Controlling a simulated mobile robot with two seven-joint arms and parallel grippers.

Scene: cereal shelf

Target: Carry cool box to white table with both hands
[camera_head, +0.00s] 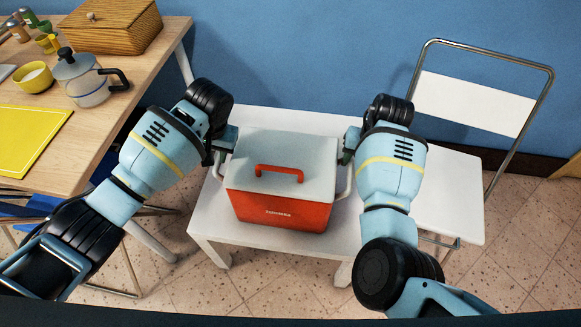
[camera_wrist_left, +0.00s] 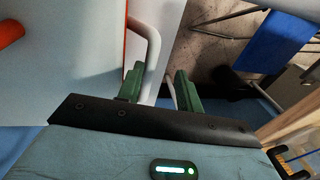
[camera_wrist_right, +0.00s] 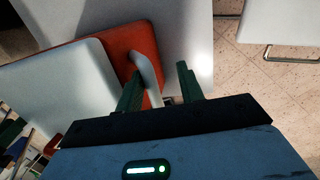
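The cool box (camera_head: 283,205) has a red body, a pale grey lid and a red top handle. It stands upright on the white table (camera_head: 215,222). My left gripper (camera_head: 222,146) is at the box's left side. In the left wrist view, its green fingers (camera_wrist_left: 160,88) are apart, with the white side handle (camera_wrist_left: 152,55) reaching between them near one finger. My right gripper (camera_head: 347,148) is at the box's right side. In the right wrist view, its fingers (camera_wrist_right: 158,90) are apart, with the other white handle (camera_wrist_right: 148,72) between them. Neither grips firmly.
A wooden table (camera_head: 120,75) at left holds a wooden box (camera_head: 112,28), a glass pot (camera_head: 88,85), a yellow bowl (camera_head: 33,78) and a yellow mat (camera_head: 30,138). A white folding chair (camera_head: 470,105) stands close on the right. A blue wall is behind.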

